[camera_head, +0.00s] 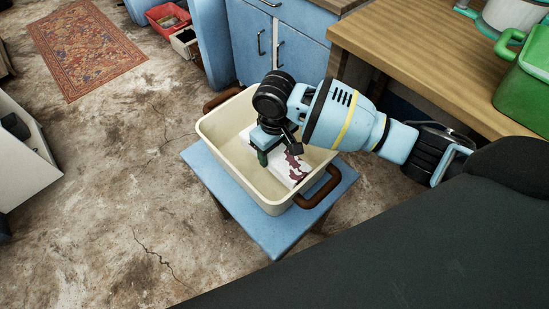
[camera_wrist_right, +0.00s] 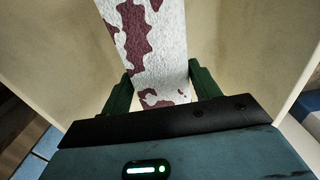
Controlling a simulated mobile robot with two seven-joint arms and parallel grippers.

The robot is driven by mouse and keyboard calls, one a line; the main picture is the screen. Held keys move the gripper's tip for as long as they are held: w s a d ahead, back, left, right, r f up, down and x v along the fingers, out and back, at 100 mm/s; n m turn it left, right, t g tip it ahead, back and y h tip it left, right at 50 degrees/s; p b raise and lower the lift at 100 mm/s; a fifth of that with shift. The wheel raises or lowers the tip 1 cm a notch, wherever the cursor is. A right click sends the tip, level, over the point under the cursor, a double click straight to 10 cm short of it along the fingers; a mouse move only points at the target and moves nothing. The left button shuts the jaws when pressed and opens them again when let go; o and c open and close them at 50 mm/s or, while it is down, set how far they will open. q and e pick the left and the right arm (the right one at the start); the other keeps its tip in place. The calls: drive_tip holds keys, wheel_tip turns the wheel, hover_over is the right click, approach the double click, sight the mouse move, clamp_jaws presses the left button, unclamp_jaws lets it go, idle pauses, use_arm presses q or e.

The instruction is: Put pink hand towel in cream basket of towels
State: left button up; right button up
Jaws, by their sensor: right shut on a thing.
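The cream basket (camera_head: 229,168) has brown handles and stands on a small blue stool. A white towel with dark red patches (camera_head: 291,166) shows within its walls; I see no plain pink towel, so this is likely the task's towel. My right gripper (camera_head: 263,157) points down inside the basket, shut on this towel. In the right wrist view the towel (camera_wrist_right: 148,40) lies between the two green fingers, with cream walls on both sides. I cannot tell whether it touches the basket floor. No other towels are visible in the basket. My left gripper is not in view.
The blue stool (camera_head: 275,239) has little free top around the basket. A wooden counter (camera_head: 420,50) with a green container (camera_head: 523,85) is at right. Blue cabinets (camera_head: 298,58) stand behind. A patterned rug (camera_head: 84,45) lies far left; the floor at left is mostly open.

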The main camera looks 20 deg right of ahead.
sight(275, 159)
drive_tip(key=shift+f+b, duration=0.55)
drive_tip(key=shift+f, duration=1.55)
drive_tip(key=shift+f, duration=0.2)
drive_tip(key=o, duration=1.1)
wheel_tip(275, 159, up, 11)
drive_tip(key=shift+f+p, duration=0.1)
drive_tip(key=shift+p, duration=1.15)
drive_tip(key=shift+r, duration=0.7)
